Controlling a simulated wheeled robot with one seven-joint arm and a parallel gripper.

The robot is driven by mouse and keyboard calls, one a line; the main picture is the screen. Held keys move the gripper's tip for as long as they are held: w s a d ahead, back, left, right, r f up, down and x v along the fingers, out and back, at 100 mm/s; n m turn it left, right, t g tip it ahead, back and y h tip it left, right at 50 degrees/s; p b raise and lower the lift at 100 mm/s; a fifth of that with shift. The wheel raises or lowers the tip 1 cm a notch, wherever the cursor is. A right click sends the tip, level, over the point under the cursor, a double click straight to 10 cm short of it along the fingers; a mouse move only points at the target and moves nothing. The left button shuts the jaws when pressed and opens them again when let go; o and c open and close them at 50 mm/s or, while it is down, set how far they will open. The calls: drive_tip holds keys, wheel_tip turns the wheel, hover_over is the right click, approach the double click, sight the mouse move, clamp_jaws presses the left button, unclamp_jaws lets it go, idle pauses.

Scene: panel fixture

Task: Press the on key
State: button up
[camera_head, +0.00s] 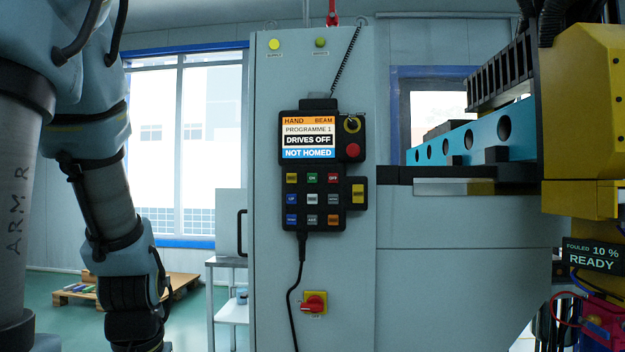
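A black hand-held control pendant (320,208) hangs on the front of a grey cabinet. Its green key (312,178), which appears to read ON, is in the middle of the top key row, between a yellow key (291,178) and a red key (333,178). The pendant's screen (309,138) reads HAND, BEAM, PROGRAMME 1, DRIVES OFF and NOT HOMED. My arm (125,220) hangs down at the left, apart from the pendant. Its end runs off the bottom edge, so my gripper is out of view.
A cable (294,290) hangs below, near a red rotary switch (314,303). A blue beam (470,140) and yellow machine (585,120) stand at right. Space before the pendant looks clear.

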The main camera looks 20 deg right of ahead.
clamp_jaws()
idle(1.5)
